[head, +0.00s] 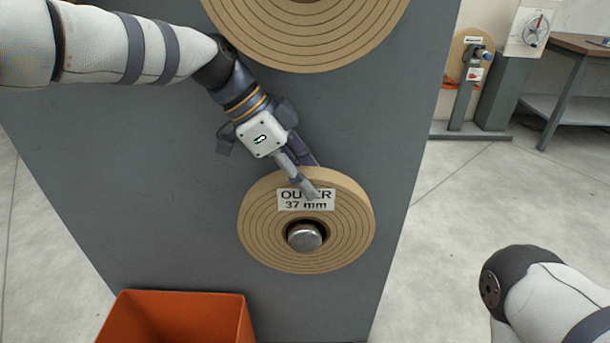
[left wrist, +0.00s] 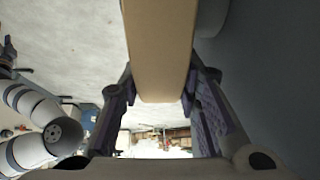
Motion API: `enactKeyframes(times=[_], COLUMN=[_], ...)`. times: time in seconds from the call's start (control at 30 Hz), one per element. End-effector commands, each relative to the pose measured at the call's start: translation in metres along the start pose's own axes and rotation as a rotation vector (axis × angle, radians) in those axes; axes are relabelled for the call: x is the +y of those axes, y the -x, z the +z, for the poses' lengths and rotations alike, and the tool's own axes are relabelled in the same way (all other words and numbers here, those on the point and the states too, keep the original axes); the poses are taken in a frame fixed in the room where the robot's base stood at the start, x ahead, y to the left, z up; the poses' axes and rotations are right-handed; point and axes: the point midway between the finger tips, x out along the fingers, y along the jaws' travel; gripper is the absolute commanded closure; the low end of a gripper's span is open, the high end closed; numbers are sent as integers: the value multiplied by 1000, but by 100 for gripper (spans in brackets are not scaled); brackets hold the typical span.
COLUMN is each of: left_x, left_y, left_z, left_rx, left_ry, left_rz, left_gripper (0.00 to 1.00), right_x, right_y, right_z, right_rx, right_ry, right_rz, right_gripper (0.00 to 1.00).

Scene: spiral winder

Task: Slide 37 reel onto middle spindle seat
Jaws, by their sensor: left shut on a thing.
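The tan reel labelled "OUTER 37 mm" (head: 345,232) faces me in front of the grey panel in the head view. The metal spindle end (head: 304,237) shows inside its bore, with a dark ring of bore around it. My left gripper (head: 308,183) is shut on the reel's upper rim, one finger lying across the front face by the label. In the left wrist view the reel's edge (left wrist: 160,50) lies between both fingers, and a gap shows between the reel and the panel. How far the reel is along the spindle is hard to tell. My right gripper is out of view.
A larger tan reel (head: 305,35) is on the grey panel (head: 180,180) above. An orange bin (head: 175,318) stands at the bottom left. A stand with a small reel (head: 466,60) and a workbench (head: 575,45) are at the back right. The floor right of the panel is clear.

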Motion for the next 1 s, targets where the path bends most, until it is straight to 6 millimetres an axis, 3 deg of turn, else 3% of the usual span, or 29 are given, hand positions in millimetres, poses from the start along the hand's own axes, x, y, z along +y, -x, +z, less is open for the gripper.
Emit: enactKeyframes(times=[0.27,1.0], left_x=[8,97], left_y=[5,6], left_z=[-4,-5], left_rx=[3,3], left_ry=[-3,-4], left_rz=[-5,-7], left_gripper=[100,100], right_x=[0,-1], right_y=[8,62], right_z=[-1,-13], right_rx=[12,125], right_ry=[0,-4], right_rz=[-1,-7], right_gripper=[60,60])
